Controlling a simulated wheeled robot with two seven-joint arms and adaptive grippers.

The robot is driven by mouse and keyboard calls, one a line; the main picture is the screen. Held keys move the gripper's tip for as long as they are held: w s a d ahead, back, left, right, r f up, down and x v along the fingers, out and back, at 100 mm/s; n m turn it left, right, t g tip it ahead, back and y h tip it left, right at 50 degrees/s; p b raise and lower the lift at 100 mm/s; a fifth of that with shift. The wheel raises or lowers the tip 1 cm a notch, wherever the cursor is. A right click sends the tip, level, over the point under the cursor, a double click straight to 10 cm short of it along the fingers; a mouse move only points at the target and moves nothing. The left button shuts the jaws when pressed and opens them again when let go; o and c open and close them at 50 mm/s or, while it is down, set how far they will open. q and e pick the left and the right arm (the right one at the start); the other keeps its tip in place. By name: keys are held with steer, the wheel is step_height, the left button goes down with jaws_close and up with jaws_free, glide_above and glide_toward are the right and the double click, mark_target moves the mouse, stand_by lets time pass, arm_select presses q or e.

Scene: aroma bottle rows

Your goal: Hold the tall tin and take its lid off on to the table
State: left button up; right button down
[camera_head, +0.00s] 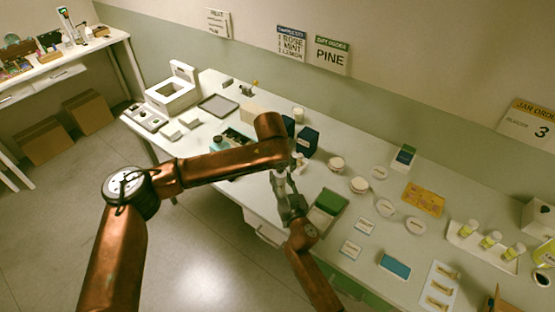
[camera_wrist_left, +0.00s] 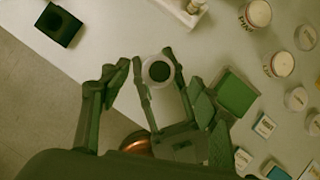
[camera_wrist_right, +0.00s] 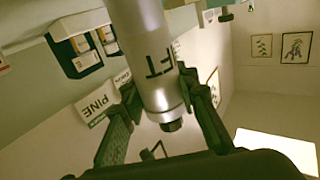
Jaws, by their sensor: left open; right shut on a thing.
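The tall tin (camera_wrist_right: 150,58) is a silvery cylinder with dark letters in the right wrist view. My right gripper (camera_wrist_right: 158,98) is shut on its side. A dark knob (camera_wrist_right: 171,126) shows at the tin's near end there. In the left wrist view the lid (camera_wrist_left: 150,72) is a pale disc with a dark centre, seen end-on. My left gripper (camera_wrist_left: 160,76) is open, with its fingers on either side of the tin's end. I cannot tell whether they touch it. In the head view my right gripper (camera_head: 288,196) is below my left wrist, which hides much of the left gripper.
A green-topped box (camera_head: 329,202) lies on the table beside the grippers. A tray with bottles (camera_head: 483,245) is at the right. Bare table (camera_wrist_left: 115,35) shows left of the tin.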

mark_target(280, 168)
arm_select(q)
steer(key=shift+x, duration=2.05)
arm_select(e)
steer(key=shift+f, duration=0.15)
arm_select(q)
steer(key=c, duration=1.4)
steer(key=shift+r, duration=0.1)
steer(key=shift+r, duration=0.15)
steer(key=shift+r, duration=0.95)
